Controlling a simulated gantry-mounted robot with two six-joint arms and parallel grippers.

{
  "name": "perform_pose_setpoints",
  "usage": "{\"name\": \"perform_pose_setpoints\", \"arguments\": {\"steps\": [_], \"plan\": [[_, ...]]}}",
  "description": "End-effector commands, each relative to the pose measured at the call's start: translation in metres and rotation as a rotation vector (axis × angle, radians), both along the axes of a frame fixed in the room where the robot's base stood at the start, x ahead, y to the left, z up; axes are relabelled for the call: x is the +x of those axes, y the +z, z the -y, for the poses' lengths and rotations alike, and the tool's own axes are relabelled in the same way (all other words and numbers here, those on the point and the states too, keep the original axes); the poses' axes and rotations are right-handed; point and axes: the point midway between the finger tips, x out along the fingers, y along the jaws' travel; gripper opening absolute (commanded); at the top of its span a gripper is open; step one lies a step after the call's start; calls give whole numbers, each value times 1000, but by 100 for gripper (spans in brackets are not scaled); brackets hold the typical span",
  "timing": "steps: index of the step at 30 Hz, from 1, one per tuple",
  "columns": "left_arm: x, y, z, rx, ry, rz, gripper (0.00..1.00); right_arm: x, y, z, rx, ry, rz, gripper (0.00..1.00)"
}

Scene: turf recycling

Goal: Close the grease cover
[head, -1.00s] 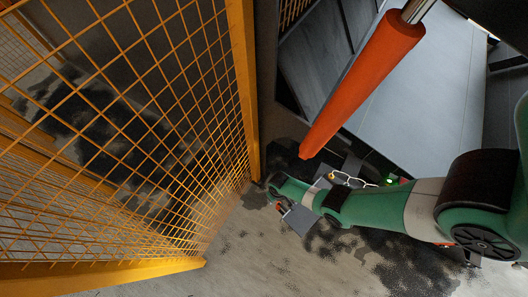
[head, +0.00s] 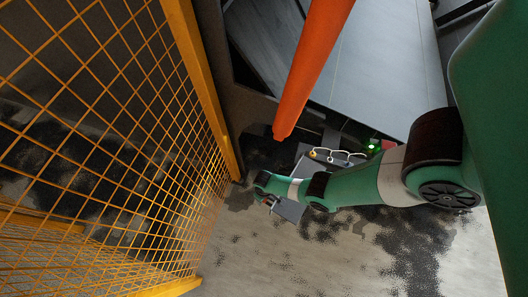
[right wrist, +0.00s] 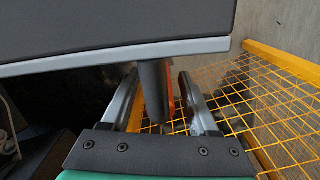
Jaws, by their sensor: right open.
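No part in view can be surely told as the grease cover. In the right wrist view a dark grey panel (right wrist: 110,28) with a pale lower edge fills the top. A dark grey post (right wrist: 152,90) comes down from below that edge and shows between the fingers of my right gripper (right wrist: 160,108). The gripper is open; whether a finger touches the post cannot be told. My left gripper is not in view.
A long orange bar (head: 312,55) slants down in front of large grey panels (head: 385,70). A yellow mesh fence (head: 205,85) stands close on the left; its mesh also shows in the right wrist view (right wrist: 265,105). The stained concrete floor (head: 300,255) is open below my arm.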

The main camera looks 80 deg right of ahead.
Motion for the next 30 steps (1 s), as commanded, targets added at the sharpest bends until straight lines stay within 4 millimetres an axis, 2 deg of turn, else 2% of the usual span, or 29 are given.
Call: {"name": "perform_pose_setpoints", "arguments": {"steps": [1,10,20,30], "plan": [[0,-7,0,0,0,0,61,0,-7,0,-1,0,1,61],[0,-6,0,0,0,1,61,0,-6,0,0,0,0,59],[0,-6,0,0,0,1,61,0,-6,0,0,0,0,0],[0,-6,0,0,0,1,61,0,-6,0,0,0,0,0]]}}
